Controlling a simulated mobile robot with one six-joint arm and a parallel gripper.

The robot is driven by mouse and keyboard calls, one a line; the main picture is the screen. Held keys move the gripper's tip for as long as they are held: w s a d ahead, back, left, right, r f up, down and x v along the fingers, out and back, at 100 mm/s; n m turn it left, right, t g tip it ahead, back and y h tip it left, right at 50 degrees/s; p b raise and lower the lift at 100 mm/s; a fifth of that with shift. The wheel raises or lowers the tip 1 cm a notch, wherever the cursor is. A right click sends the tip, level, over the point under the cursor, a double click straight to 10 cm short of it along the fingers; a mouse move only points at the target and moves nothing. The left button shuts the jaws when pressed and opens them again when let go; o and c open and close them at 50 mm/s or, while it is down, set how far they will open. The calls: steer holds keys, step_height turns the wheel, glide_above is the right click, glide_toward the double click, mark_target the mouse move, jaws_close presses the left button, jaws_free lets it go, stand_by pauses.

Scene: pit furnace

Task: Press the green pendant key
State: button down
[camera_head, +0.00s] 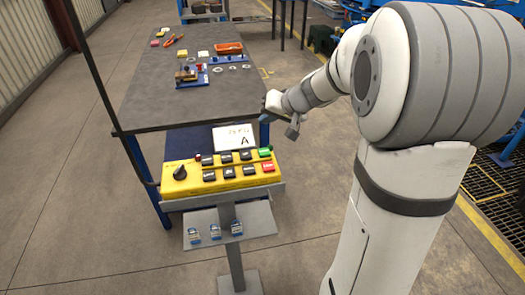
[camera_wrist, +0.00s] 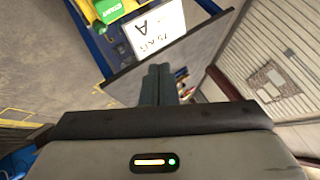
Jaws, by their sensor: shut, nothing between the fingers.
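The yellow pendant box (camera_head: 240,182) stands on a grey post, with a black knob on its left and two rows of keys. The green key (camera_head: 265,152) is at the right end of the upper row, above a red key (camera_head: 268,168). In the wrist view the green key (camera_wrist: 109,9) shows at the top edge, partly cut off. My gripper (camera_head: 264,118) is apart from the green key, just beyond it in the head view. Its fingers (camera_wrist: 159,78) are together and empty in the wrist view.
A white card (camera_head: 234,137) marked "A" stands behind the pendant. A grey workbench (camera_head: 160,100) beyond holds an orange tray (camera_head: 229,48), a blue fixture and small parts. A shelf (camera_head: 258,220) with several small blue-labelled items hangs below the pendant. Open floor lies left.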

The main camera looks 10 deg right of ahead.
steer(key=b, duration=0.4)
glide_above(267, 153)
step_height(267, 153, down, 7)
steer(key=shift+f, duration=0.1)
steer(key=shift+f+b, duration=0.75)
steer(key=shift+b, duration=0.25)
steer(key=shift+f, duration=0.15)
stand_by(1.0)
steer(key=shift+f+b, duration=0.3)
steer(key=shift+b, duration=0.5)
steer(key=shift+f+b, duration=0.45)
steer(key=shift+b, duration=0.25)
stand_by(0.3)
steer(key=shift+r, duration=0.1)
steer(key=shift+r+p, duration=0.4)
steer(key=shift+r, duration=0.4)
steer(key=shift+r, duration=0.15)
steer(key=shift+r+p, duration=1.4)
steer(key=shift+r, duration=1)
